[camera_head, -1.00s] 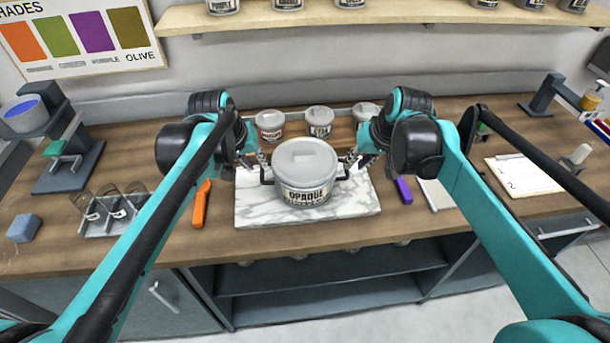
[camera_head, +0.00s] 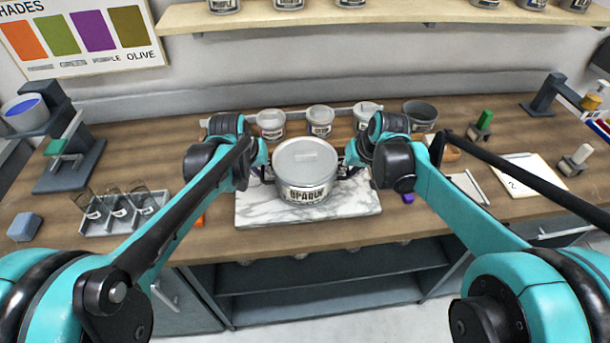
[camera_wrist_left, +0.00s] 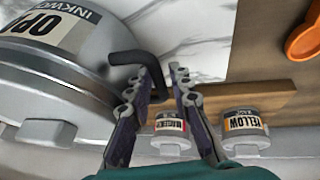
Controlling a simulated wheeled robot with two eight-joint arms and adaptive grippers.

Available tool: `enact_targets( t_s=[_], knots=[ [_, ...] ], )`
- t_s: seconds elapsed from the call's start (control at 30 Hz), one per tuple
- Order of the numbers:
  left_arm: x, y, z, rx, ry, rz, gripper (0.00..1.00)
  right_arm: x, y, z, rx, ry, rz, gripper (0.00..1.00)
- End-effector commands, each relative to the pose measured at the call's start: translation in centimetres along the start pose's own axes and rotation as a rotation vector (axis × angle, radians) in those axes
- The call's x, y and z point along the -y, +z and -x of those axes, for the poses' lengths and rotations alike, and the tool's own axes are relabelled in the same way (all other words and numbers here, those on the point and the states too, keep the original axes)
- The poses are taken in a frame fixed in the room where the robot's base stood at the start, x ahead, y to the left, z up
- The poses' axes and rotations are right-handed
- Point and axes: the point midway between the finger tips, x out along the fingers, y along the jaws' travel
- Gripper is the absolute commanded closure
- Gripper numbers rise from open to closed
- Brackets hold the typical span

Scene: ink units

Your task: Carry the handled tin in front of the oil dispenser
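The handled tin (camera_head: 306,160) is a large grey lidded pot labelled OPAQUE, with a black handle on each side. It stands upright on the white marble slab (camera_head: 255,210). My left gripper (camera_head: 264,171) is at its left handle. In the left wrist view the fingers of my left gripper (camera_wrist_left: 163,82) are apart, and the bent black handle (camera_wrist_left: 140,62) reaches between them; I cannot tell whether it touches them. My right gripper (camera_head: 347,165) is at the right handle, its fingers mostly hidden by the arm. I cannot tell which thing is the oil dispenser.
Several small tins, one of them (camera_head: 320,121), stand behind the slab. A rack of glass pieces (camera_head: 125,214) and a blue block (camera_head: 25,227) are at left. A white sheet (camera_head: 522,176) lies at right. A dark stand (camera_head: 545,95) is at back right.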

Motion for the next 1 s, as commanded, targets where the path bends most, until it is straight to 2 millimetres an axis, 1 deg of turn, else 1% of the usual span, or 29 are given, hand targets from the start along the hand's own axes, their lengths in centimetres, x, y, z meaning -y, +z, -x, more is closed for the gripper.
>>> enact_targets(
  t_s=[0.17, 0.23, 0.27, 0.77, 1.0],
  knots=[
    [0.0, 0.0, 0.0, 0.000, 0.000, 0.000, 0.80, 0.0, 0.0, 0.0, 0.000, 0.000, 0.000, 0.80],
    [0.0, 0.0, 0.0, 0.000, 0.000, 0.000, 0.95, 0.0, 0.0, 0.0, 0.000, 0.000, 0.000, 0.96],
    [0.0, 0.0, 0.0, 0.000, 0.000, 0.000, 1.00, 0.0, 0.0, 0.0, 0.000, 0.000, 0.000, 1.00],
    [0.0, -0.1, 0.2, -0.001, 0.000, 0.000, 1.00, 0.0, -0.1, 0.2, 0.000, 0.000, 0.000, 1.00],
    [-0.2, -0.6, 1.4, -0.001, 0.000, 0.000, 1.00, 0.2, -0.6, 1.4, 0.000, 0.000, 0.000, 1.00]
  ],
)
